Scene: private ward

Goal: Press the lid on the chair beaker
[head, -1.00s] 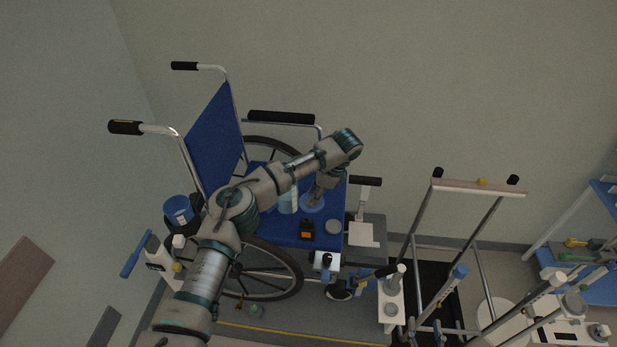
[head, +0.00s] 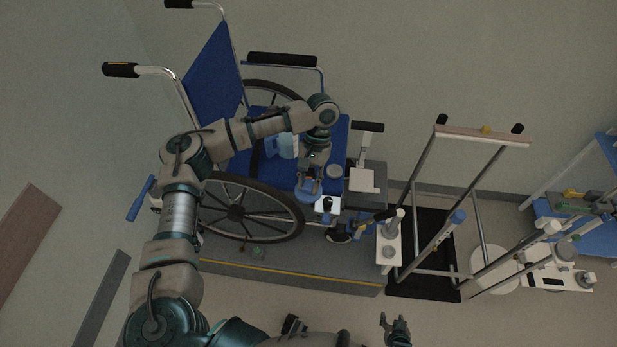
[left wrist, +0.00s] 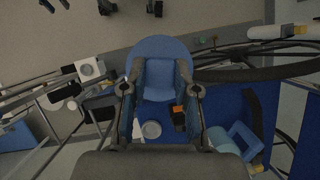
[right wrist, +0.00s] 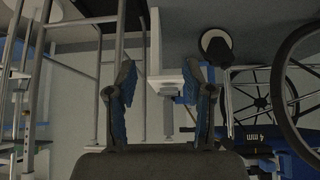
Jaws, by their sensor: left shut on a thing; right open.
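My left gripper (head: 310,180) is shut on a round blue lid (head: 308,190), above the near front part of the blue wheelchair seat. In the left wrist view the lid (left wrist: 160,48) fills the space between and beyond the fingers. The light-blue beaker (head: 288,146) with a blue handle stands on the seat, farther back than the lid and apart from it. It also shows at the lower right of the left wrist view (left wrist: 222,140), partly cut off by my gripper body. My right gripper (head: 395,325) is open and empty at the bottom of the head view, away from the chair.
A grey round disc (head: 333,171) lies on the seat, and a dark bottle with an orange label (left wrist: 179,118) stands beside it. The wheelchair's armrest (head: 282,59) and large wheel (head: 238,212) flank the seat. A walking frame (head: 480,138) stands to the right.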

